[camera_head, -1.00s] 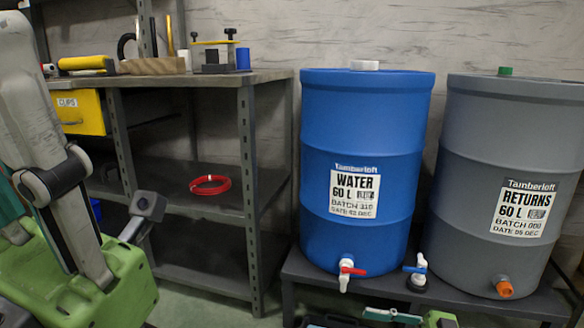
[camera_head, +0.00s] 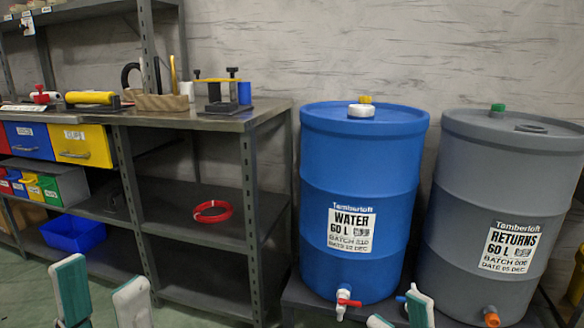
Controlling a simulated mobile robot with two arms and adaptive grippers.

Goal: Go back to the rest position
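My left gripper (camera_head: 101,293) is at the bottom left. Its two pale fingers stand up, well apart, with only floor between them. My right gripper (camera_head: 400,311) is at the bottom edge, in front of the blue water barrel (camera_head: 360,165). The rest of both grippers is cut off by the frame edge.
A shelf unit (camera_head: 249,180) stands at the left with tools on top, coloured drawers and a red coil (camera_head: 213,211). A grey returns barrel (camera_head: 495,180) stands right of the blue one. Both have taps low in front. Floor at lower left is clear.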

